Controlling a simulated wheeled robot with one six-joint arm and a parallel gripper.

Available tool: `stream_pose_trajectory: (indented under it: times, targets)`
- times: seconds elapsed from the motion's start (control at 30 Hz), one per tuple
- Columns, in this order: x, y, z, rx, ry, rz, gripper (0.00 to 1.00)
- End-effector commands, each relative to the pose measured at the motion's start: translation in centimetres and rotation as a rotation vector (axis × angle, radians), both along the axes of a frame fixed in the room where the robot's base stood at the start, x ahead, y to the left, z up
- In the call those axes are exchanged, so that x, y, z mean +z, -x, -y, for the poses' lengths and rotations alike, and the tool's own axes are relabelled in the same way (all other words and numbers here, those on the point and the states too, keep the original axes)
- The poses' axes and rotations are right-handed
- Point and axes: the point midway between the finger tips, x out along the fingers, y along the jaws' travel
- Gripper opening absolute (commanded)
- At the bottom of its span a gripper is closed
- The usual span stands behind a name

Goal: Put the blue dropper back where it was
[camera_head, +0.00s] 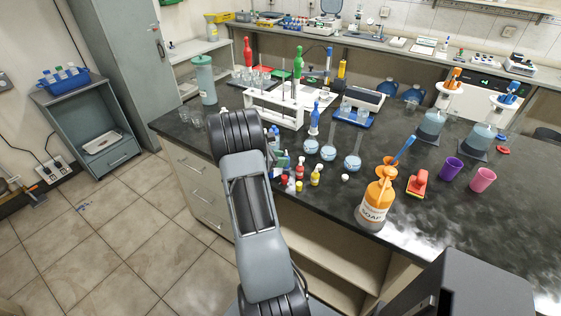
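A blue, narrow-necked, dropper-like object (315,120) stands upright at the middle of the bench, just behind a round flask of blue liquid (311,147). A blue stick (403,150) slants up beside the orange soap bottle (376,200). I cannot tell for sure which of these is the blue dropper. A white rack (275,106) stands left of the first one, with a green object (298,63) of similar shape behind it. My arm rises at the bench's front edge, left of the small bottles. My gripper is not visible; my arm's dark upper link hides what lies behind it.
Small bottles with red and yellow caps (299,170) crowd the front edge beside my arm. A red-orange block (417,184), purple cup (451,169) and pink cup (482,180) stand to the right. The black bench top (520,225) is bare at the front right.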

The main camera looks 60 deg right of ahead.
Motion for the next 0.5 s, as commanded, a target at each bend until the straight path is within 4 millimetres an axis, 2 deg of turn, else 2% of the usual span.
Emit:
stream_pose_trajectory:
  times: [0.13,0.5]
  targets:
    - [-1.2,0.0,0.0,0.0,0.0,0.0,0.27]
    - [-1.6,0.0,0.0,0.0,0.001,0.002,0.27]
